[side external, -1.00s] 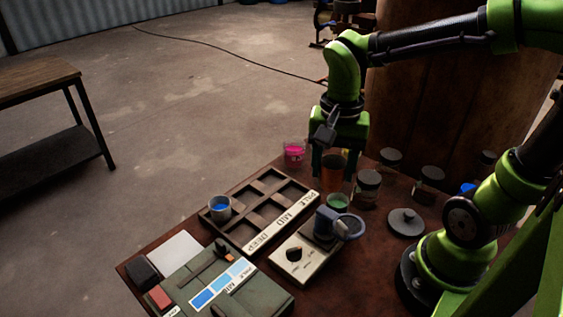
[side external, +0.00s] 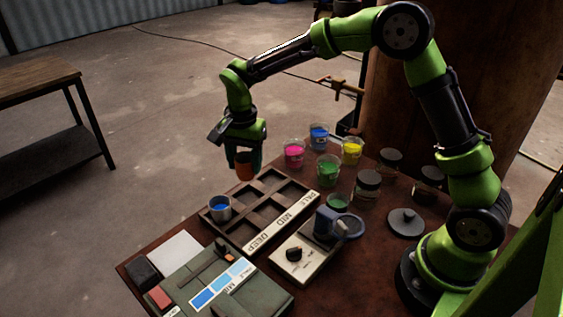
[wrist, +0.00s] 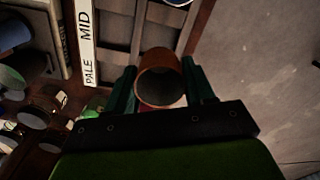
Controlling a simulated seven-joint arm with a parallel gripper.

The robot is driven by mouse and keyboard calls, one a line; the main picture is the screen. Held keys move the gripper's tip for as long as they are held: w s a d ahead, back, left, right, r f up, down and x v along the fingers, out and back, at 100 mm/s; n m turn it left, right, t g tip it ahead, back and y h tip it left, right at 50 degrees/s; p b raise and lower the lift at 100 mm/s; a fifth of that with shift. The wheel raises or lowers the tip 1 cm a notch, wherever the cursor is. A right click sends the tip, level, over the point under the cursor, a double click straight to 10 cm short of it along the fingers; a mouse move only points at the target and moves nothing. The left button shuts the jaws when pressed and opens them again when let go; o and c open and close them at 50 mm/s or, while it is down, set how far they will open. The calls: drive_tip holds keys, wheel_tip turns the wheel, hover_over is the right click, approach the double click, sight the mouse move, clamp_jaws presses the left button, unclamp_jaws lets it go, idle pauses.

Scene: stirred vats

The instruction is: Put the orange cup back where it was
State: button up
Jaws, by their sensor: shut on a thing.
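The orange cup (side external: 244,168) is between the fingers of my gripper (side external: 245,160), which is shut on it. In the side view it hangs above the far left edge of the dark compartment tray (side external: 240,243). In the wrist view the cup (wrist: 161,72) shows its open mouth, with a dark inside, between the two green fingers (wrist: 160,88). The tray's compartments (wrist: 120,40) lie beyond and below it. The gap between cup and tray is hard to judge.
A cup of blue (side external: 220,208) stands in the tray's left corner compartment. Cups of pink (side external: 293,153), blue (side external: 319,136), yellow (side external: 352,150) and green (side external: 328,170) stand behind the tray. Lidded jars (side external: 366,188) stand to the right. A green case (side external: 225,285) lies in front.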

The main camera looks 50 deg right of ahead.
wheel_tip(320, 180, down, 8)
drive_tip(key=shift+r, duration=0.15)
idle(0.4)
drive_tip(key=o, duration=1)
drive_tip(key=shift+o, duration=0.2)
